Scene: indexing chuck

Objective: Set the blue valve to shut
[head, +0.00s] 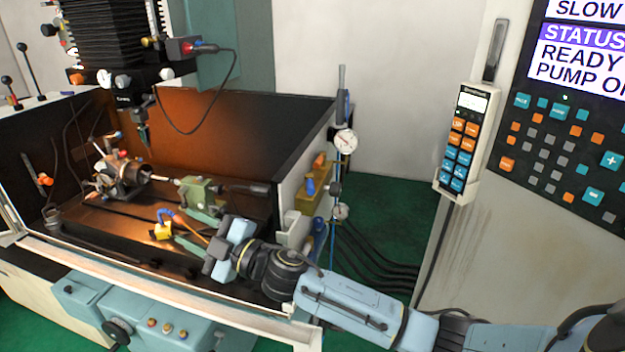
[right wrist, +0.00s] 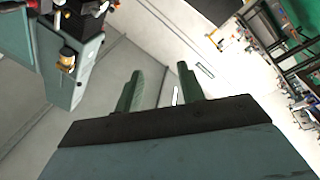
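A small blue handle (head: 310,187), which may be the blue valve, shows on the right outer side of the machine enclosure. My right gripper (head: 217,258) is over the enclosure's front right part, apart from the blue handle. In the right wrist view its two fingers (right wrist: 160,86) stand apart with nothing held between them. No blue valve is clear in that view. My left gripper is not in view.
The enclosure's front rim (head: 150,292) and right wall (head: 300,170) lie close to my right arm. A chuck (head: 122,175) and a green tailstock (head: 203,195) sit on the bed. A control pendant (head: 463,145) hangs at the right. Black hoses run over the green floor.

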